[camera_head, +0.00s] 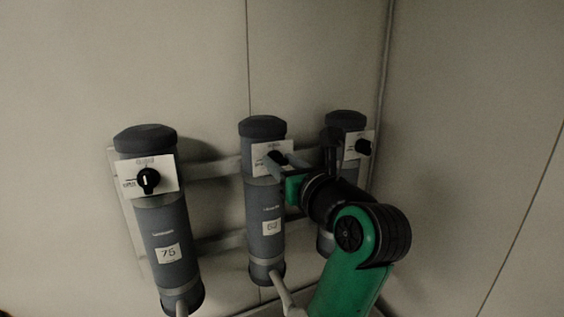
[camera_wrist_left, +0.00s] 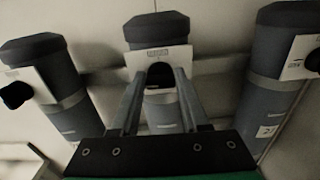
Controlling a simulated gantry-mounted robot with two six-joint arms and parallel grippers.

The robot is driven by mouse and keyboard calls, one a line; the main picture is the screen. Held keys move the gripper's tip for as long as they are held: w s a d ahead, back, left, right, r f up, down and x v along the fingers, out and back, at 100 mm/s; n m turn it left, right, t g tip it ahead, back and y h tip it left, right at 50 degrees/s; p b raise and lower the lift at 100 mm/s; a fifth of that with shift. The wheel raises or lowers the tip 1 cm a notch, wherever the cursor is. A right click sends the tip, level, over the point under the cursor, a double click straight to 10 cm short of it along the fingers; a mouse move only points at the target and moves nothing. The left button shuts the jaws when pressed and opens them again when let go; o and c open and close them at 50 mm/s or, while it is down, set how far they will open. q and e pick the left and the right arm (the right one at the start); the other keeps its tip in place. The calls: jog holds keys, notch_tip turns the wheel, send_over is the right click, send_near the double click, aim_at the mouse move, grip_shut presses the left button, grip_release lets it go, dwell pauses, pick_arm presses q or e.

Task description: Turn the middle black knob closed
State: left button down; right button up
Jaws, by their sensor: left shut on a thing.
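The middle black knob (camera_head: 276,157) sits on a white label plate (camera_head: 258,158) near the top of the middle grey cylinder (camera_head: 264,215). In the left wrist view the knob (camera_wrist_left: 160,74) lies between the two fingers. My left gripper (camera_head: 279,163) is shut on it, with one finger on each side. The fingers and wrist hide part of the knob, so its pointer direction cannot be read. My right gripper is not in view.
A left cylinder (camera_head: 165,235) carries its own black knob (camera_head: 148,180). A right cylinder (camera_head: 345,122), with another knob (camera_head: 363,147), is partly behind my arm. A pale rack (camera_head: 212,169) holds the cylinders near the wall. Open space lies to the right.

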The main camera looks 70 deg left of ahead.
pick_arm(q)
jog(key=m+p, duration=0.4)
jog(key=shift+w+r+m, duration=0.1)
jog(key=shift+r+m, duration=0.1)
jog(key=shift+m, duration=0.2)
jog(key=m+p, duration=0.8)
jog(key=p, duration=0.1)
jog(key=shift+w, duration=0.1)
jog(key=m, duration=0.1)
jog(key=m+p, duration=0.1)
jog(key=shift+f+m, duration=0.25)
jog(key=shift+m, duration=0.05)
jog(key=shift+f+m+p, duration=0.15)
jog(key=shift+m+p, duration=0.25)
jog(key=shift+m, duration=0.8)
jog(key=shift+c, duration=2)
grip_release()
